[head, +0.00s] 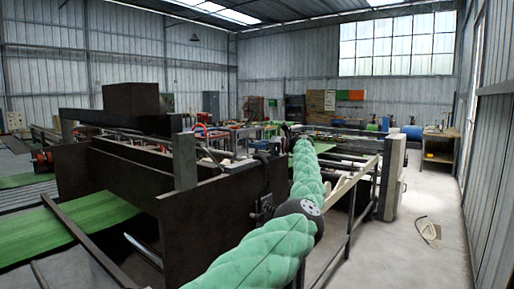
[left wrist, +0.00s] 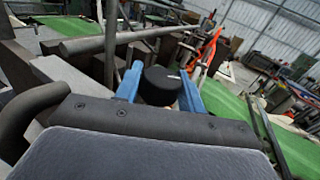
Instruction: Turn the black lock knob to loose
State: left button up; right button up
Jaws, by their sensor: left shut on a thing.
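The black lock knob (left wrist: 160,86) shows in the left wrist view as a short round black cap with a small white mark on its top edge. My left gripper (left wrist: 160,72) has its two blue fingers on either side of the knob and is shut on it. Which way the white mark points relative to any scale cannot be told. In the head view my left arm, in a green padded sleeve, reaches forward over the machine; the knob cannot be made out there. My right gripper is not in view.
A dark steel machine frame (head: 215,218) stands left of my arm. Green sheet material (head: 85,217) runs through the machine. A light grey post (head: 393,178) and rails stand to the right. The concrete floor (head: 425,255) at the far right is mostly clear.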

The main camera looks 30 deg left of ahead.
pick_arm(q)
jog(key=shift+r+n+g, duration=0.25)
jog(key=shift+n+g, duration=0.15)
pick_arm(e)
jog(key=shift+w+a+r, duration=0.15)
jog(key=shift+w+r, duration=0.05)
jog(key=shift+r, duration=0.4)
pick_arm(q)
jog(key=o, duration=0.9)
jog(key=shift+o, duration=0.3)
jog(key=shift+w, duration=0.1)
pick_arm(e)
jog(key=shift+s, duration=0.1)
pick_arm(q)
jog(key=shift+f, duration=0.15)
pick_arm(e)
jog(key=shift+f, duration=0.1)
